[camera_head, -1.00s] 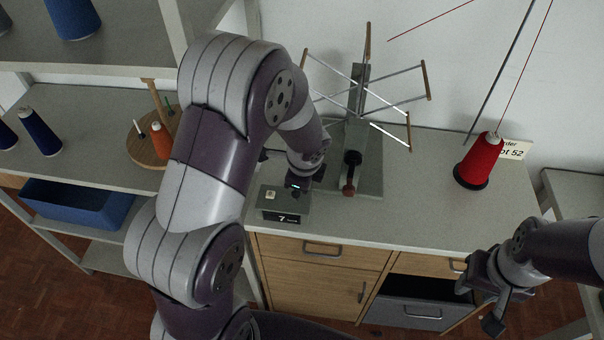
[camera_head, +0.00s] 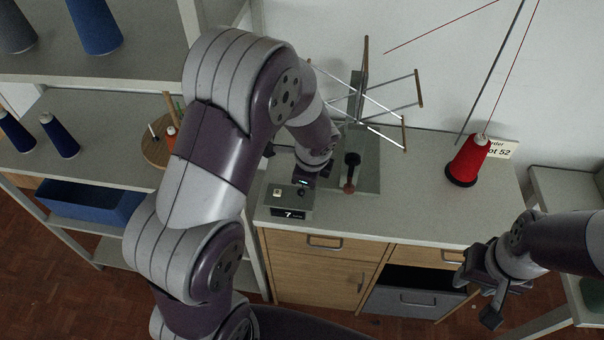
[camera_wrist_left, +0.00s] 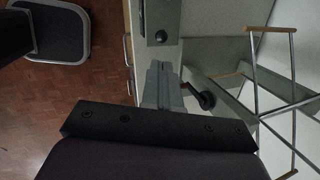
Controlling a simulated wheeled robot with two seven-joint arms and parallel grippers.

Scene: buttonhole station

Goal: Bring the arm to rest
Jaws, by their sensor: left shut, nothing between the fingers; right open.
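My left arm (camera_head: 215,150) reaches from the lower left over the counter. Its wrist hides most of the left gripper in the head view. In the left wrist view the left gripper (camera_wrist_left: 157,68) is shut and empty, its fingertips close to a small grey counter box (camera_wrist_left: 160,30). In the head view that box (camera_head: 288,203) carries a "7" label and sits just below the left wrist. My right gripper (camera_head: 492,300) is open and empty at the lower right, in front of the counter and near an open drawer.
A yarn swift (camera_head: 362,100) on a grey base with a dark-knobbed crank (camera_head: 351,170) stands behind the left wrist. A red yarn cone (camera_head: 468,160) stands on the counter (camera_head: 430,205). The open grey drawer (camera_head: 415,302) juts out below. Shelves with blue cones (camera_head: 60,138) are left.

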